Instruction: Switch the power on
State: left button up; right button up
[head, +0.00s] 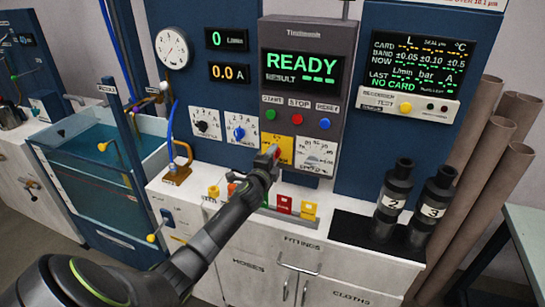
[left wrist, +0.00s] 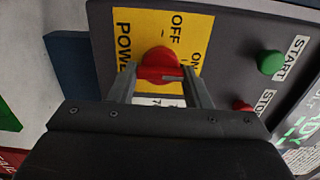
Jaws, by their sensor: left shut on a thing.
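The power switch is a red knob (left wrist: 158,62) on a yellow plate (left wrist: 128,22) marked POWER, OFF and ON. It sits on the grey control box (head: 300,40), below the START button. My left gripper (left wrist: 160,80) has its two fingers on either side of the red knob and is shut on it. In the head view my left gripper (head: 270,156) reaches the yellow plate (head: 287,146) and covers much of it. I cannot tell exactly which mark the knob points to. The box display (head: 301,70) reads READY. My right gripper is not in view.
The green START button (head: 271,114), red STOP button (head: 295,119) and blue RESET button (head: 324,123) are just above. A speed dial (head: 316,157) is close on the right. Two black cylinders (head: 395,190) stand on the counter at right. A water tank (head: 90,165) is at left.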

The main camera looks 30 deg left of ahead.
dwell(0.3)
pick_arm(q)
jog(key=o, duration=1)
jog(key=shift+s, duration=0.1)
jog(key=b+v, duration=0.1)
jog(key=v, duration=1.6)
jog(key=shift+s+d, duration=0.1)
jog(key=shift+d, duration=0.05)
